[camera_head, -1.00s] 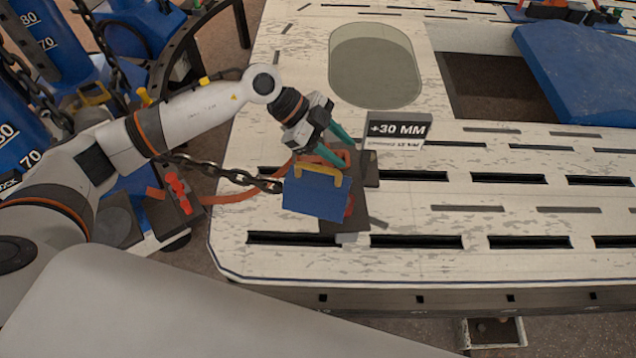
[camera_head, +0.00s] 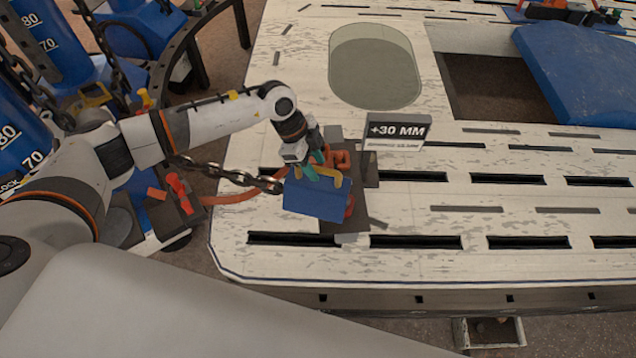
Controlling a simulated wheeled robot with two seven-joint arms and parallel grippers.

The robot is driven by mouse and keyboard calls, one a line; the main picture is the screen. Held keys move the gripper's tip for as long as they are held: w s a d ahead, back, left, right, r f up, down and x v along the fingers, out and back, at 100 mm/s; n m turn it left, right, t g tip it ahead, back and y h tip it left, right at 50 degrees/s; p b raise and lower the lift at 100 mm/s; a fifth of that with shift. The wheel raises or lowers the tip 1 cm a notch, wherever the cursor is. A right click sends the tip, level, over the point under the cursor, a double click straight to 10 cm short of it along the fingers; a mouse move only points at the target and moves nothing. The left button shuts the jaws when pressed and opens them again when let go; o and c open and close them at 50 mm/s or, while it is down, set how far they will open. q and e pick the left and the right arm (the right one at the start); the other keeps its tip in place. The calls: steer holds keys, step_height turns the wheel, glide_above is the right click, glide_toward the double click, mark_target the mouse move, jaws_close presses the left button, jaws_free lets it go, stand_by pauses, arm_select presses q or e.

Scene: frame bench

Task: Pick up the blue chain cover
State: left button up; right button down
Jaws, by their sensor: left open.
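The blue chain cover (camera_head: 316,201) sits on a dark plate near the left edge of the bench, with a yellow handle (camera_head: 338,179) along its top. My left gripper (camera_head: 312,172) points down at the handle, its green fingers open at the upper left part of it. Whether the fingers straddle the handle or stop just above it I cannot tell. The lower fingertips are partly hidden by the handle and cover. My right gripper is not in view.
A dark chain (camera_head: 228,176) runs from the left to the cover, beside an orange strap (camera_head: 229,199). An orange clamp-like part (camera_head: 341,160) lies just behind the cover. A "+30 MM" block (camera_head: 397,130) stands to the right.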

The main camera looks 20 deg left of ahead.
arm_select(q)
steer(key=shift+x, duration=1.2)
jaws_close()
stand_by(0.4)
steer(key=shift+w+r, duration=0.15)
